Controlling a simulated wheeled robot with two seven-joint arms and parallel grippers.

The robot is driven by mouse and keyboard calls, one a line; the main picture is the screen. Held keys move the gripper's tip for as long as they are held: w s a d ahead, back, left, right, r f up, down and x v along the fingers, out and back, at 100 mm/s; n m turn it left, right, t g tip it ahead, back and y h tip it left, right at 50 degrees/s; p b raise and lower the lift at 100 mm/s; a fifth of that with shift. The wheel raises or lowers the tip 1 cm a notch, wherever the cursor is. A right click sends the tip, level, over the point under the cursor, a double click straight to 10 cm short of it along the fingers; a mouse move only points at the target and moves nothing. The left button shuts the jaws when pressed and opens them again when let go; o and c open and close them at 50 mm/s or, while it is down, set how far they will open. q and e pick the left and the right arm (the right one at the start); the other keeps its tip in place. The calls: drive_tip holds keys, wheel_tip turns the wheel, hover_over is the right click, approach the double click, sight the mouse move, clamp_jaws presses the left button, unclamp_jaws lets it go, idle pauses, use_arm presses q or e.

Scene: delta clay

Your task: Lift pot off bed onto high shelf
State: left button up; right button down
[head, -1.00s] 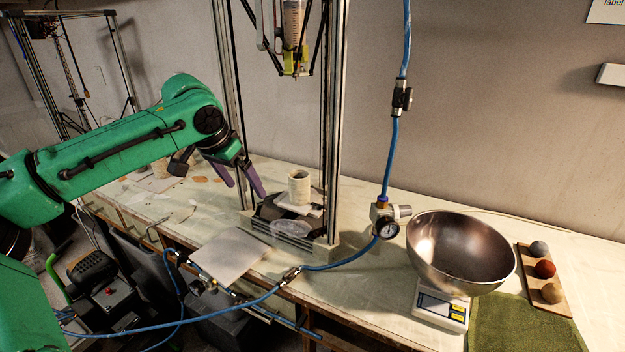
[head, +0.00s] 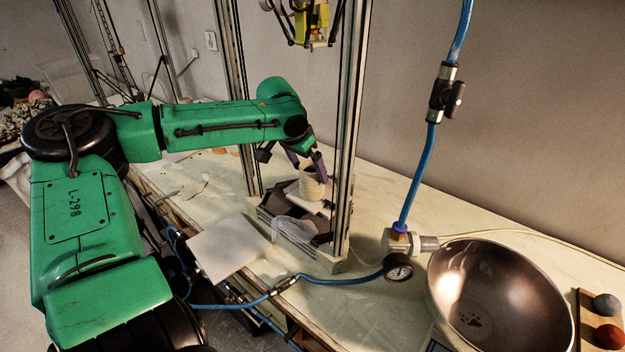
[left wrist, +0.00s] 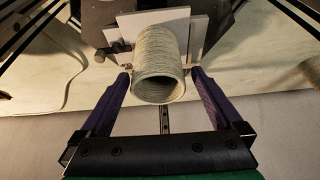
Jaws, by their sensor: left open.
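The pot (head: 312,182) is a small pale ribbed clay cylinder standing on the light plate of the printer bed (head: 318,207), between the metal posts. In the left wrist view the pot (left wrist: 161,60) shows its open mouth, with the bed plate (left wrist: 197,35) behind it. My left gripper (head: 309,168) is open, its purple fingers at the pot. In the left wrist view the fingers (left wrist: 160,75) lie on either side of the pot with gaps; I cannot tell their exact depth along it. My right gripper is not in view. No high shelf is clearly visible.
Metal posts (head: 352,130) stand close beside the pot, and the yellow print head (head: 317,28) hangs above. A blue hose (head: 415,170) with a gauge, a metal bowl (head: 500,305) and a white board (head: 228,248) are on the bench to the front and right.

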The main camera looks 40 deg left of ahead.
use_arm(q)
drive_tip(key=p+x, duration=0.1)
drive_tip(key=x, duration=0.3)
drive_tip(key=shift+w+d+f, duration=0.1)
drive_tip(key=shift+d+f, duration=0.05)
drive_tip(key=shift+f, duration=0.05)
drive_tip(key=shift+w+f, duration=0.15)
drive_tip(key=shift+f, duration=0.2)
drive_tip(key=c, duration=1.4)
drive_tip(key=shift+o, duration=0.2)
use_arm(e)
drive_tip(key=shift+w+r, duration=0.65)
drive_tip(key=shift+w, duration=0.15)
